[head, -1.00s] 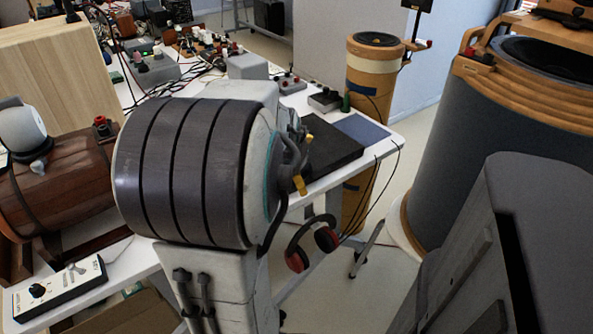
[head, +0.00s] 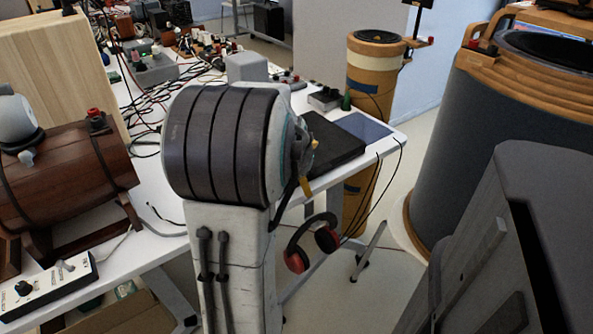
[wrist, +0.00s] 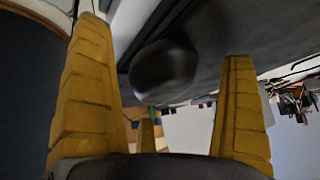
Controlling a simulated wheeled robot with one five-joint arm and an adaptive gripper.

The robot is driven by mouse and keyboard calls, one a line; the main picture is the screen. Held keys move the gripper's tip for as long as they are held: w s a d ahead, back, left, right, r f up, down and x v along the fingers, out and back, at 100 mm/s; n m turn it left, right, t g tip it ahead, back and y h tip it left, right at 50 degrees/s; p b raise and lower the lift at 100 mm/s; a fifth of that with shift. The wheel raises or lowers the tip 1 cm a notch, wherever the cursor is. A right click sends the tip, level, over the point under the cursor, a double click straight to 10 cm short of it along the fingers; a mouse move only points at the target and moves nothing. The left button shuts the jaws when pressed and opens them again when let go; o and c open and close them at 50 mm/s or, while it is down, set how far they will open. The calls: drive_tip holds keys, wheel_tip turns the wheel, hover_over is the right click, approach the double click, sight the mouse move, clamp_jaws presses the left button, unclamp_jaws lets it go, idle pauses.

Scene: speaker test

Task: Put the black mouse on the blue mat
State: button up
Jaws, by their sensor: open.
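A dark rounded thing, likely the black mouse (wrist: 163,75), shows blurred in the wrist view, on a dark surface. It appears between and beyond my yellow fingers, with gaps at both sides. I cannot make it out in the head view, where my arm may hide it. My gripper (wrist: 164,45) is open; in the head view only a bit of its yellow fingers (head: 307,187) shows at my arm's right side, near the table edge. The blue mat (head: 366,126) lies flat and bare on the table's right corner, beside a flat black slab (head: 335,148).
Headphones (head: 311,243) hang by the white table's (head: 160,200) front edge. A wooden barrel (head: 60,180) stands at left, with a white control box (head: 45,285) in front. Cables and devices crowd the back. Large speaker cylinders (head: 500,150) stand at right.

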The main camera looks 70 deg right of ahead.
drive_tip(key=shift+r, duration=0.1)
drive_tip(key=c, duration=1.3)
drive_tip(key=shift+r, duration=0.15)
drive_tip(key=shift+c, duration=0.2)
